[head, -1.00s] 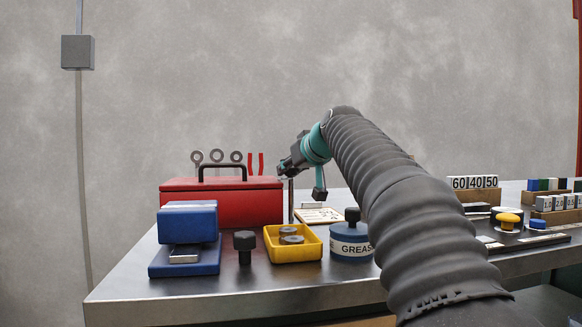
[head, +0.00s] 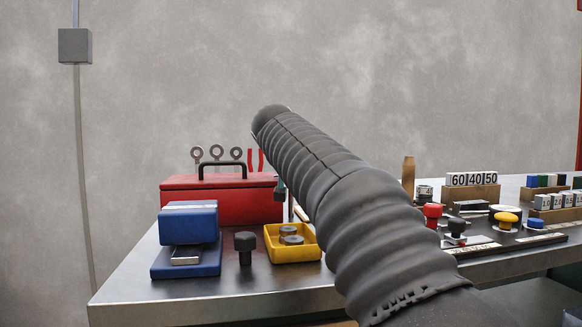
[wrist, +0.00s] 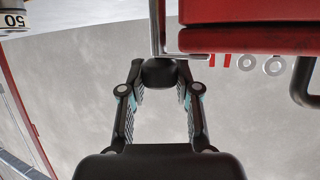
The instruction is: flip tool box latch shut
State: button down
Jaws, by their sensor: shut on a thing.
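The red tool box (head: 225,201) stands at the back left of the bench with its lid down and a black handle (head: 222,165) on top. The wrist view is upside down and shows the box (wrist: 250,38) at upper right. Beside the box's end is a thin metal latch lever (wrist: 157,28) with a black knob (wrist: 160,73) at its end. My gripper (wrist: 158,88) has its two fingertips closed around this knob. In the head view, my arm hides most of the gripper; a small teal part shows near the box's right end.
A red button (head: 432,211) and number blocks (head: 472,180) lie to the right.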

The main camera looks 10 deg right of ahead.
jog(key=shift+f+m+h, duration=0.1)
jog(key=shift+m+h, duration=0.3)
dwell(0.3)
jog(key=c, duration=0.8)
grip_release()
jog(key=shift+a, duration=0.1)
jog(key=v, duration=1.2)
jog(key=shift+w+a+r, duration=0.1)
jog(key=shift+r, duration=0.1)
